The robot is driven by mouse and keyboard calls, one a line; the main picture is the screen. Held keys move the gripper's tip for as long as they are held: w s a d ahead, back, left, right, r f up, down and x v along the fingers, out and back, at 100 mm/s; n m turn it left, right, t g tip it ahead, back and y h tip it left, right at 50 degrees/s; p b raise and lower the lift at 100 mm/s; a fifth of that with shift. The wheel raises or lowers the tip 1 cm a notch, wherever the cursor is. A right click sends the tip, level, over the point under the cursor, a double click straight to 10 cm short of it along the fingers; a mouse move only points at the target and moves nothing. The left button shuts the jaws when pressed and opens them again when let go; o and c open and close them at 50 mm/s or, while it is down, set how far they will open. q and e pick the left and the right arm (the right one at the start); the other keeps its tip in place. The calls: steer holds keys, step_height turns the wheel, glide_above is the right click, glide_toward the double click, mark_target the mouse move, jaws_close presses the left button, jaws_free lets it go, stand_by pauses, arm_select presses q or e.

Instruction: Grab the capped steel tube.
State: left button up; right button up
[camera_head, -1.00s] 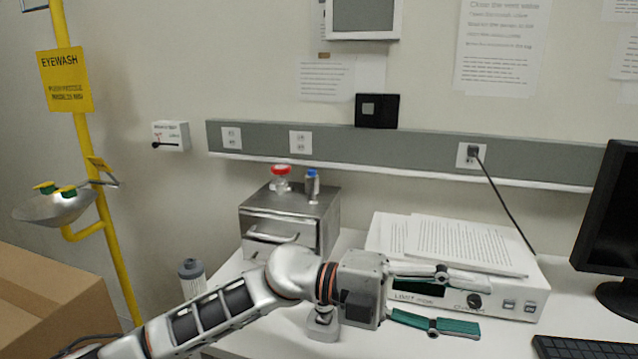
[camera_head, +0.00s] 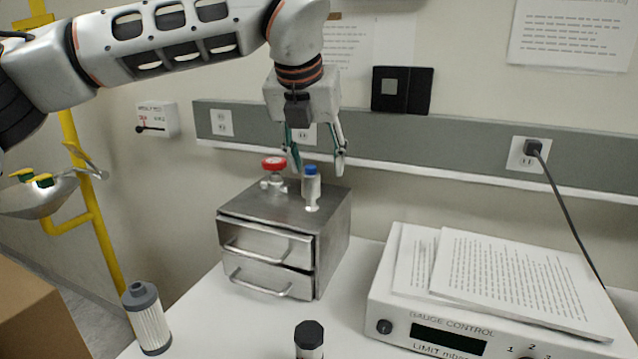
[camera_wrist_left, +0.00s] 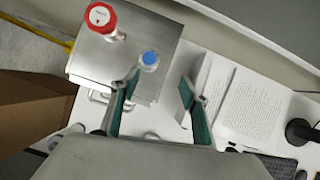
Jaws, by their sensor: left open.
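The capped steel tube (camera_head: 311,190), a small silvery cylinder with a blue cap, stands upright on top of a steel drawer box (camera_head: 332,224). My left gripper (camera_head: 318,165) points down, open and empty, its two green-padded fingers just above the box. In the head view the tube's cap shows between the fingertips. In the left wrist view the blue cap (camera_wrist_left: 149,60) lies slightly beyond the open fingertips (camera_wrist_left: 159,82), closer to the left finger. Whether the fingers touch the tube cannot be told. My right gripper is not in view.
A red-knobbed valve (camera_head: 273,172) stands close to the left of the tube on the same box. A grey-capped filter cartridge (camera_head: 149,318) and a black-capped cylinder (camera_head: 309,340) stand on the table. The gauge controller (camera_head: 398,325) with papers is at right.

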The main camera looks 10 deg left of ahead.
mark_target(309, 170)
arm_select(q)
steer(key=shift+w+a+r, duration=0.35)
steer(key=shift+w+a, duration=0.15)
steer(key=shift+a, duration=0.15)
steer(key=x, duration=0.4)
steer(key=a+x, duration=0.1)
steer(key=x, duration=0.1)
steer(key=shift+w+f, duration=0.1)
steer(key=shift+f, duration=0.05)
steer(key=shift+w+f, duration=0.25)
steer(key=shift+f, duration=0.05)
jaws_close()
